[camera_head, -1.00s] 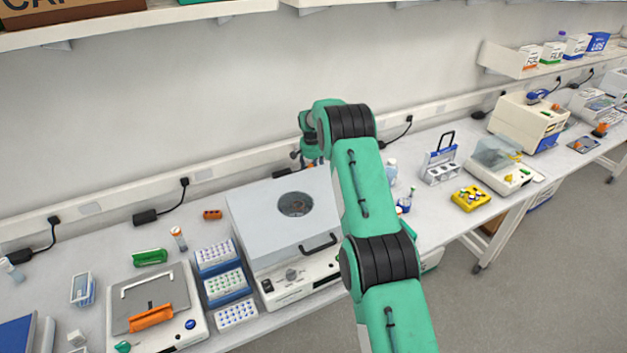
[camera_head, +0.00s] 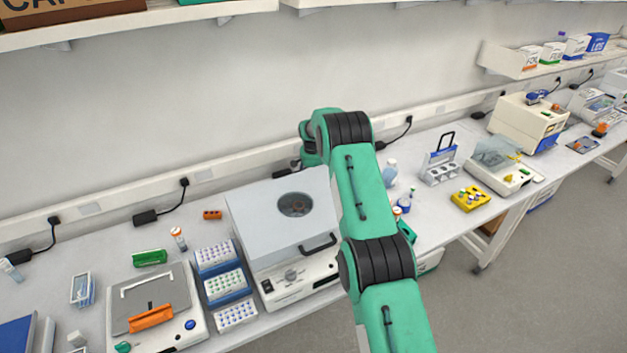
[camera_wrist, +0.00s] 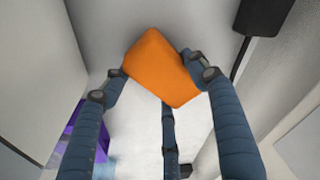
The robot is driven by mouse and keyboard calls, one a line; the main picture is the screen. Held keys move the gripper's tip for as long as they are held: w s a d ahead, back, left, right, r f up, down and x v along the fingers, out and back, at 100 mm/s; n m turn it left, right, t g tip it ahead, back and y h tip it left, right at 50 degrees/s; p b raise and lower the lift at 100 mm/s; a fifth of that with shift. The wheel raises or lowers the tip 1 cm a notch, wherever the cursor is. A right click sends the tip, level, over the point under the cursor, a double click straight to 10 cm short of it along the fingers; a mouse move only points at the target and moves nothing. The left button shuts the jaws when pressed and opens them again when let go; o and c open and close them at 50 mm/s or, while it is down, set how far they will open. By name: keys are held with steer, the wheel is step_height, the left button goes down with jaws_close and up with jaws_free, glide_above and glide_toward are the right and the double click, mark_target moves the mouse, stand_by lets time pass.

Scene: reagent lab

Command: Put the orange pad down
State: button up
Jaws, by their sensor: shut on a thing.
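An orange pad (camera_wrist: 162,66) shows in the wrist view, tilted between the fingers of my gripper (camera_wrist: 165,80). The dark blue jointed fingers are shut on it, touching its left and right sides. Pale bench surface shows past the pad; I cannot tell whether the pad touches it. In the head view my gripper and the pad are hidden behind my green arm, near the wall to the right of the grey-lidded centrifuge (camera_head: 280,220).
The centrifuge stands left of my arm. A bottle (camera_head: 390,173) and small items are right of it, with a blue tube carrier (camera_head: 440,165) and yellow rack (camera_head: 470,199) further right. A black plug (camera_wrist: 262,16) and the wall are close to my gripper.

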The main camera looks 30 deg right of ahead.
steer(key=shift+f, duration=0.15)
steer(key=o, duration=1.2)
steer(key=shift+c, duration=0.2)
step_height(320, 180, up, 12)
steer(key=s+a, duration=0.1)
steer(key=shift+a, duration=0.15)
steer(key=shift+s, duration=0.1)
stand_by(0.4)
